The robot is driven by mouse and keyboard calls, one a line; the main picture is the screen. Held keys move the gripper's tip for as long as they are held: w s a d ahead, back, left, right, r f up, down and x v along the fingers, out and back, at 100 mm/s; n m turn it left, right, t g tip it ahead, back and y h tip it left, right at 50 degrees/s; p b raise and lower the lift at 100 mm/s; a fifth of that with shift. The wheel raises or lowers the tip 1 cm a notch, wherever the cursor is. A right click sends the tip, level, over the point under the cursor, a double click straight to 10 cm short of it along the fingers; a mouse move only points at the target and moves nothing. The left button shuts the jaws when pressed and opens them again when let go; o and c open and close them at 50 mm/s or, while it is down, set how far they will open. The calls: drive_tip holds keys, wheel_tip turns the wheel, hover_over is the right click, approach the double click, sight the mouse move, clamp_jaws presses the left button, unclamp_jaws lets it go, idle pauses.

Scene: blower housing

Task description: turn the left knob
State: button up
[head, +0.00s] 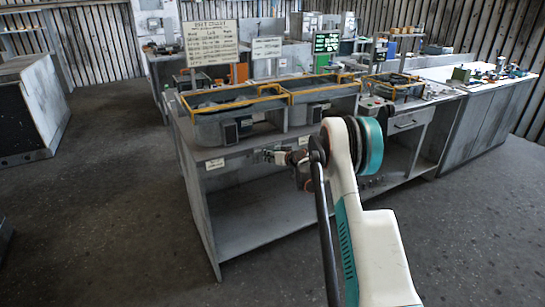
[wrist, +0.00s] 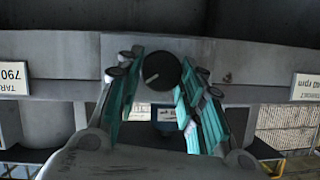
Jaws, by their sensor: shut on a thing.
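A round black knob (wrist: 162,70) with a pale pointer line sits on the grey front face of the bench. It shows in the upper middle of the wrist view, with its pointer line slanted. My gripper (wrist: 160,72) has its teal fingers on either side of the knob and is shut on it. The knob cannot be made out there. I cannot see a second knob clearly.
A small label (wrist: 14,76) and another label (wrist: 305,87) flank the knob, both upside down in the wrist view. Two yellow-rimmed housings stand on the grey bench (head: 192,200), with signs (head: 210,42) behind. An open shelf lies below, and the floor (head: 100,200) at left is clear.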

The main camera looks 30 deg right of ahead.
drive_tip(key=shift+d, duration=0.1)
drive_tip(key=m+y, duration=0.1)
drive_tip(key=m, duration=0.1)
drive_tip(key=m+t+y, duration=0.1)
drive_tip(key=m+y, duration=0.1)
drive_tip(key=m, duration=0.1)
drive_tip(key=m+y, duration=0.2)
drive_tip(key=m, duration=0.1)
drive_tip(key=shift+d+f, duration=0.35)
drive_tip(key=shift+f, duration=0.05)
idle(0.4)
drive_tip(key=shift+m, duration=0.3)
drive_tip(key=o, duration=1.1)
drive_tip(key=shift+c, duration=0.2)
drive_tip(key=shift+s+d, duration=0.1)
